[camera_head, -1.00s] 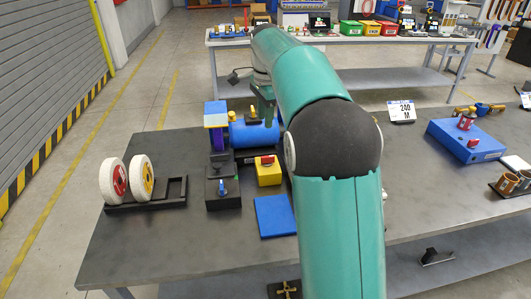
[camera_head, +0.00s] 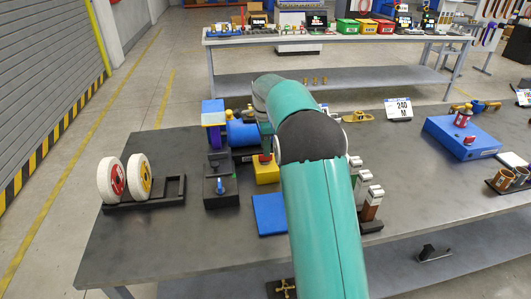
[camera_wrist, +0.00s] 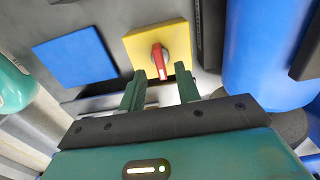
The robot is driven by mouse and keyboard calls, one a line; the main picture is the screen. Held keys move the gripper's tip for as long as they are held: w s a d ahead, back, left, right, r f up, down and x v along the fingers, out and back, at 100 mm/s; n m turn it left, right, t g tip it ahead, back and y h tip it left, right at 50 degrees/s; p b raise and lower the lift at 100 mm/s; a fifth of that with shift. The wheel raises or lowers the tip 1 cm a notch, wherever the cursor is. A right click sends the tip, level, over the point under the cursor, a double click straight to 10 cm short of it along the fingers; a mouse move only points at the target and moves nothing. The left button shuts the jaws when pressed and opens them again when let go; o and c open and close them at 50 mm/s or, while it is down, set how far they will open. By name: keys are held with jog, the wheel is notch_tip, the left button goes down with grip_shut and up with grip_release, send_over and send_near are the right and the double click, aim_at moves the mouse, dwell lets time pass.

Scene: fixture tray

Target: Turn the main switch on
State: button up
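The switch is a yellow box (camera_head: 266,174) with a red rotary handle (camera_head: 264,158), standing on the dark table. In the wrist view the yellow box (camera_wrist: 172,38) faces me, and its red handle (camera_wrist: 159,58) points down toward my gripper, slightly tilted. My gripper (camera_wrist: 160,76) is open, with one green finger on each side of the handle's near end. I see gaps beside the handle; I cannot tell how deep the fingertips reach. In the head view my arm hides most of my gripper.
A blue plate (camera_head: 270,214) lies in front of the yellow box. Two white wheels (camera_head: 125,179) stand on a rack further left.

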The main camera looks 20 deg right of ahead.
jog(key=shift+f, duration=1.6)
grip_shut()
